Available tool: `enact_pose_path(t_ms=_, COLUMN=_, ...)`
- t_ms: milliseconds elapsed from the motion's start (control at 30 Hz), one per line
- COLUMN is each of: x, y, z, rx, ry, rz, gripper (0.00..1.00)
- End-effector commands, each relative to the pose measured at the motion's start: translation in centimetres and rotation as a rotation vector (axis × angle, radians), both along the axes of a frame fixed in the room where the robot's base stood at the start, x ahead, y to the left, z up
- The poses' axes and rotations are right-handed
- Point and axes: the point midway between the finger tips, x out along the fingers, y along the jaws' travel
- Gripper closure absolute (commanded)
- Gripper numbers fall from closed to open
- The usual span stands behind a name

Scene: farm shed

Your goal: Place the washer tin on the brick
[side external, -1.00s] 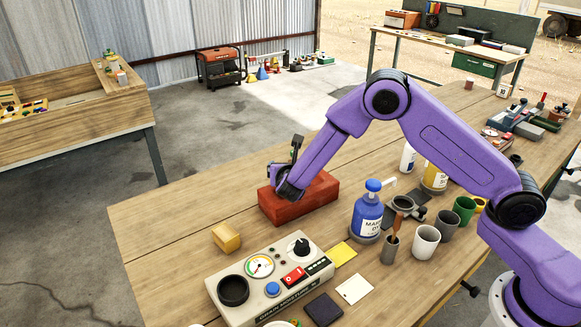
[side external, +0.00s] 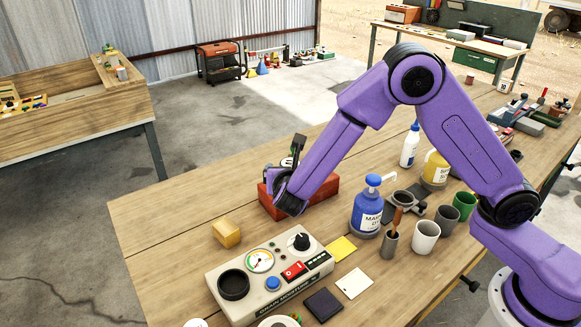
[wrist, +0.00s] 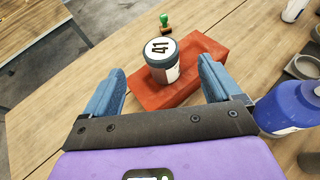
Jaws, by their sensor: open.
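The red brick (side external: 325,190) lies on the wooden workbench, partly hidden behind my gripper in the side view. It also shows in the wrist view (wrist: 205,50). A dark round tin with a white lid marked 41, which I take as the washer tin (wrist: 162,62), stands upright on the brick. In the side view only a bit of its pale lid (side external: 287,162) shows. My gripper (wrist: 162,84) is open, with its two blue fingers apart on either side of the tin and slightly back from it. I see gaps between the fingers and the tin.
A blue pump bottle (side external: 367,207) stands close to the brick, to the right of my gripper. A yellow block (side external: 227,233) and a control box (side external: 270,280) are nearer the camera. A green-handled stamp (wrist: 165,22) stands beyond the tin. The bench's left part is clear.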

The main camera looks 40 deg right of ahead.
Motion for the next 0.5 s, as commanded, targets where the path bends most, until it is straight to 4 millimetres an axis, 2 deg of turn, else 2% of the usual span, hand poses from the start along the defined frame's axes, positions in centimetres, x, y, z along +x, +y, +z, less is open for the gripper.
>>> enact_pose_path(t_ms=233, x=-0.6, y=0.4, z=0.3, rx=-0.001, ry=0.0, rz=0.0, gripper=0.09)
enact_pose_path(t_ms=367, x=-1.1, y=0.0, z=0.6, rx=0.027, ry=0.001, rz=-0.022, gripper=0.09)
enact_pose_path(t_ms=467, x=-2.9, y=-1.2, z=1.4, rx=0.115, ry=0.009, rz=-0.088, gripper=0.09)
enact_pose_path(t_ms=500, x=-4.1, y=-1.9, z=1.8, rx=0.169, ry=0.013, rz=-0.131, gripper=0.09)
